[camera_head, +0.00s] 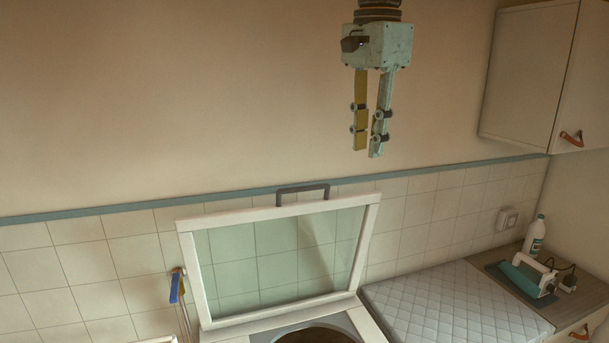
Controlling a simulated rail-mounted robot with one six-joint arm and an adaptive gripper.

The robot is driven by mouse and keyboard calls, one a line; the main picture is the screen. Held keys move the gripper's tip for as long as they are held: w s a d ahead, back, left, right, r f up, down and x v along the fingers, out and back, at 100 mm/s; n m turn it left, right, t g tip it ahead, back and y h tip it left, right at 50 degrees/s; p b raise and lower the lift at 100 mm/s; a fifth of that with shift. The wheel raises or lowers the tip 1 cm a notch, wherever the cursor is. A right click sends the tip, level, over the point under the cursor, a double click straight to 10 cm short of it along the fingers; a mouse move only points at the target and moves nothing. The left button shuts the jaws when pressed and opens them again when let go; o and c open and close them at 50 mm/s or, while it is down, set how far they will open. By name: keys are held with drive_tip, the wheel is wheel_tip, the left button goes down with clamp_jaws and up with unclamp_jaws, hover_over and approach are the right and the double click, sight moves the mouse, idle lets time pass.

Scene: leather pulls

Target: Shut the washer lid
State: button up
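The washer lid (286,210) stands raised, a white frame around a clear pane through which the wall tiles show. A grey handle (303,187) is on its top edge. The washer body (372,325) shows at the bottom edge with part of its round drum opening (318,336); the rest is cut off. My gripper (368,152) hangs pointing down, above and a little right of the lid's top right corner in the picture, apart from it. A narrow gap shows between its two fingers, and nothing is between them.
A quilted pad (450,308) lies on the surface right of the washer. A teal and white iron (527,276) and a white bottle (534,235) stand on the counter beyond. A wall cabinet (528,68) with a leather pull (571,138) is at upper right. A blue-handled item (176,287) is left of the lid.

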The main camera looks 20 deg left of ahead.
drive_tip(key=w+a+m+p, duration=0.1)
drive_tip(key=w+a+p, duration=0.1)
drive_tip(key=a, duration=0.6)
drive_tip(key=w+a+m+p, duration=0.1)
drive_tip(key=w+a+p, duration=0.2)
drive_tip(key=a, duration=0.5)
drive_tip(key=shift+w+a+g, duration=0.35)
drive_tip(key=shift+w+g, duration=0.05)
drive_tip(key=shift+w, duration=0.45)
drive_tip(key=shift+f, duration=0.25)
drive_tip(key=shift+f+p, duration=0.3)
drive_tip(key=shift+f, duration=6.4)
clamp_jaws()
